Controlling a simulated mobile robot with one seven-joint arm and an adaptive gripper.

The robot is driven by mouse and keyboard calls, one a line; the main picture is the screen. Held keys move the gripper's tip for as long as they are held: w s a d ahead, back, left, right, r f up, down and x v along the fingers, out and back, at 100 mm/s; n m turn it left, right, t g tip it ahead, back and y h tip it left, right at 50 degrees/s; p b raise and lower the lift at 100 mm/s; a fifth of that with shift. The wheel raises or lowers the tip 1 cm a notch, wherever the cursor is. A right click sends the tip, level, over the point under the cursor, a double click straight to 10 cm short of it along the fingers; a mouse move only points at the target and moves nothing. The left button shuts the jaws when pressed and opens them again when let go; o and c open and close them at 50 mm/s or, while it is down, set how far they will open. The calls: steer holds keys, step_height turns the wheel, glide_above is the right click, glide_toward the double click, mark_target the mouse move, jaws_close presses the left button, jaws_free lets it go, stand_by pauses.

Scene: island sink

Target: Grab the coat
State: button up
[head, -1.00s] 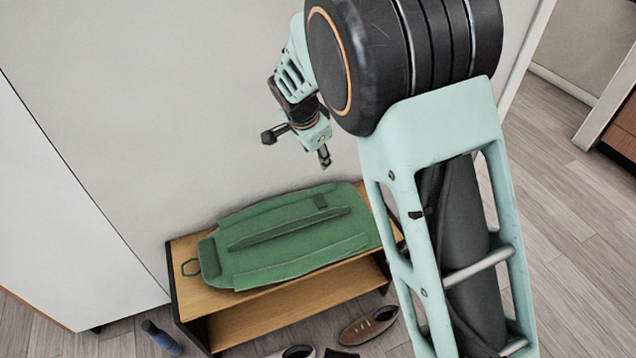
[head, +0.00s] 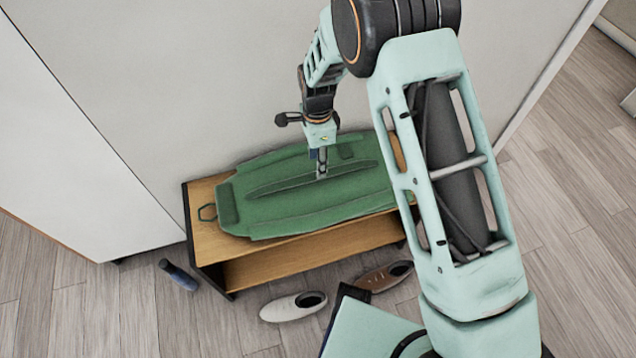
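A green, flat, folded item (head: 290,212), which I take for the coat, lies on top of a low wooden bench in the head view. It has a raised strip along its middle and a small loop at its left end. My gripper (head: 321,172) points straight down at the middle of the coat, over the raised strip. Its fingertips are at or very near the coat's surface; I cannot tell whether they touch. The fingers are seen edge-on and small, so their opening is unclear.
The bench (head: 240,271) stands against a pale wall, with a white cabinet (head: 80,150) to its left. A light shoe (head: 285,308), a brown shoe (head: 378,279) and a dark blue object (head: 178,275) lie on the floor in front. Open wooden floor spreads at right.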

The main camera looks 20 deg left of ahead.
mark_target(300, 185)
steer(key=shift+s+d+f+b, duration=0.1)
steer(key=shift+f+b, duration=0.25)
steer(key=shift+f, duration=0.9)
steer(key=shift+s+f+b, duration=0.1)
steer(key=shift+f+b, duration=0.2)
steer(key=shift+f, duration=0.9)
steer(key=shift+f, duration=0.15)
steer(key=shift+c, duration=0.3)
jaws_close()
steer(key=shift+w, duration=0.1)
